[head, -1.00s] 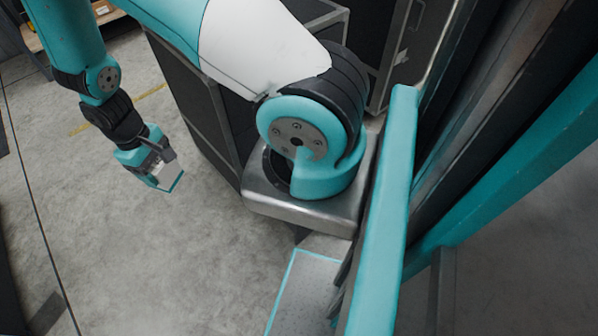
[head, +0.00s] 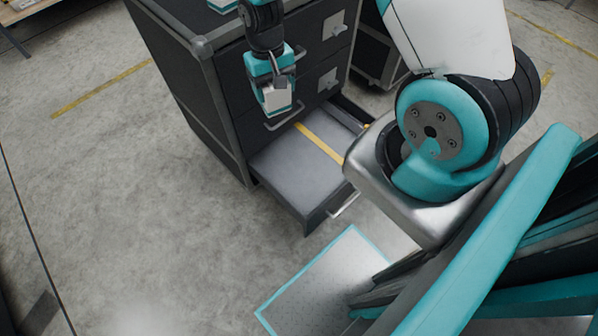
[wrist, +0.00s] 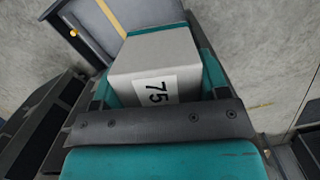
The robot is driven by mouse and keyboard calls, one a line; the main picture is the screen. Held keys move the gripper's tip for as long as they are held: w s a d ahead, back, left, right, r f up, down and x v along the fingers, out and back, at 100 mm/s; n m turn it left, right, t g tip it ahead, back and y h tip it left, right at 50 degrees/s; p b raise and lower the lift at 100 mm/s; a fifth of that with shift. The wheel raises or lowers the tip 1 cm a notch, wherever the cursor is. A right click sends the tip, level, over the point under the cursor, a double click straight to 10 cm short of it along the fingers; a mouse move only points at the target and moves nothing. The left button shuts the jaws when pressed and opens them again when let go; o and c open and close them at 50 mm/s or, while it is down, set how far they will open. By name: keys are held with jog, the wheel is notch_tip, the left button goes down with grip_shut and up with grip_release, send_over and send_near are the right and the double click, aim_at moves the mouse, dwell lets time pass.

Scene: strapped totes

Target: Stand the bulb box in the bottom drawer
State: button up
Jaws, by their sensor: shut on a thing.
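My gripper (head: 274,92) is shut on the bulb box (head: 278,100), a pale grey box with a teal band. In the wrist view the bulb box (wrist: 155,70) shows a white label reading 75. The bottom drawer (head: 285,180) of the dark cabinet is pulled out, with a grey floor crossed by a yellow strip. In the head view the box appears just above the drawer's back edge, in front of the cabinet face, and clear of the drawer floor. In the wrist view part of the drawer (wrist: 90,25) shows beyond the box at upper left.
The dark cabinet (head: 190,90) has closed upper drawers with metal handles. A teal-and-white item (head: 222,5) lies on its top, cut off by the frame. A teal-edged plate (head: 320,280) lies in front of the drawer. The concrete floor at left is clear.

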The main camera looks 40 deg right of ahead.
jog(key=d+f+m+b, duration=0.1)
jog(key=f+m+b, duration=0.4)
jog(key=f+b, duration=1.1)
jog(key=s+d+f+m+t+y+b, duration=0.1)
jog(key=f+m+b, duration=0.4)
jog(key=f+b, duration=1.2)
jog(key=s+d+f+m+b, duration=0.1)
jog(key=d+f+m+b, duration=0.2)
jog(key=f+b, duration=1.3)
jog(key=shift+s+f+m+t+b, duration=0.25)
jog(key=shift+m+b, duration=0.65)
jog(key=shift+b, duration=1.35)
jog(key=shift+w, duration=0.1)
jog(key=shift+f, duration=0.15)
jog(key=o, duration=1)
jog(key=shift+c, duration=0.2)
